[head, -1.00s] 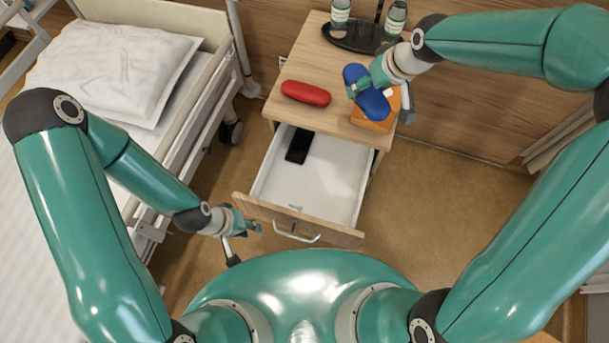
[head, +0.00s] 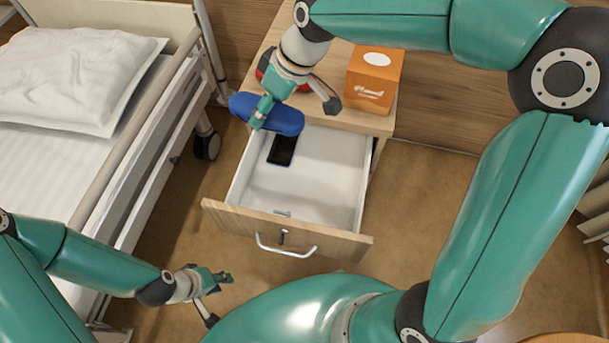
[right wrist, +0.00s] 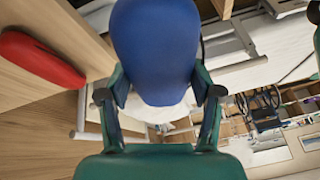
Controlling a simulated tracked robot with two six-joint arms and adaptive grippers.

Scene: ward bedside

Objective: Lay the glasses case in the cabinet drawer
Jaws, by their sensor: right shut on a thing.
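A blue glasses case (head: 280,117) is held in my right gripper (head: 260,114), above the back left part of the open drawer (head: 325,192). In the right wrist view the blue case (right wrist: 156,50) sits between the two fingers (right wrist: 160,100), which press on its sides. A red case (head: 298,84) lies on the cabinet top, partly hidden behind my right gripper; it also shows in the right wrist view (right wrist: 38,60). My left gripper (head: 224,278) hangs empty, left of the drawer front; its finger gap is too small to make out.
A black phone-like object (head: 283,150) lies in the drawer's back left; the rest of the drawer floor is mostly clear. An orange tissue box (head: 374,80) stands on the cabinet top (head: 335,62). The bed with its rail (head: 135,125) is to the left.

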